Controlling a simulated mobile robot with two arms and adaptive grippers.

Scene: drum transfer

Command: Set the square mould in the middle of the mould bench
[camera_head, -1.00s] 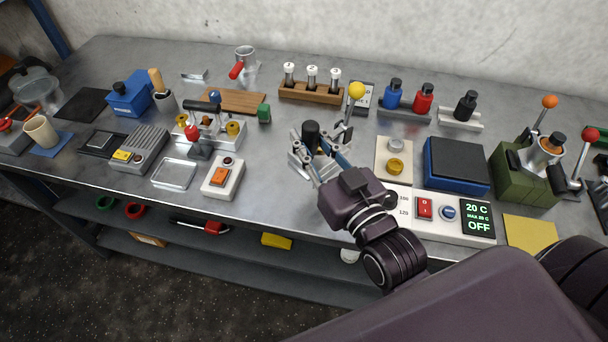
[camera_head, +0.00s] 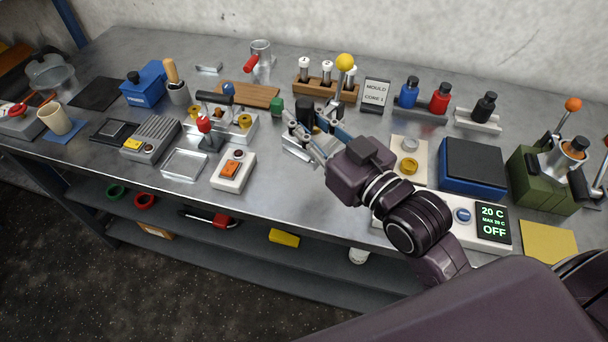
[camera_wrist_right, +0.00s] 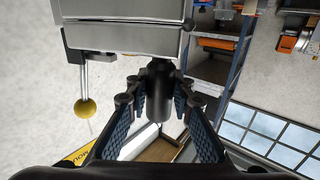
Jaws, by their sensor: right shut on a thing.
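The square mould is a silver block with a seam (camera_wrist_right: 125,40), a black handle (camera_wrist_right: 160,90) and a lever with a yellow ball (camera_wrist_right: 85,108). My right gripper (camera_wrist_right: 160,98) is shut on the black handle. In the head view my right gripper (camera_head: 308,126) holds the mould (camera_head: 300,151) over the middle of the grey metal bench top (camera_head: 290,205), in front of the wooden test-tube-like rack. The gripper hides part of the mould, and I cannot tell its exact height above the bench. My left gripper is not in view.
A wooden rack (camera_head: 326,93) and a "MOULD CORE" card (camera_head: 375,95) stand behind the mould. A metal stand with brass knobs (camera_head: 228,133) and a switch box (camera_head: 233,171) are to its left. A blue scale-like block (camera_head: 472,165) is to its right.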

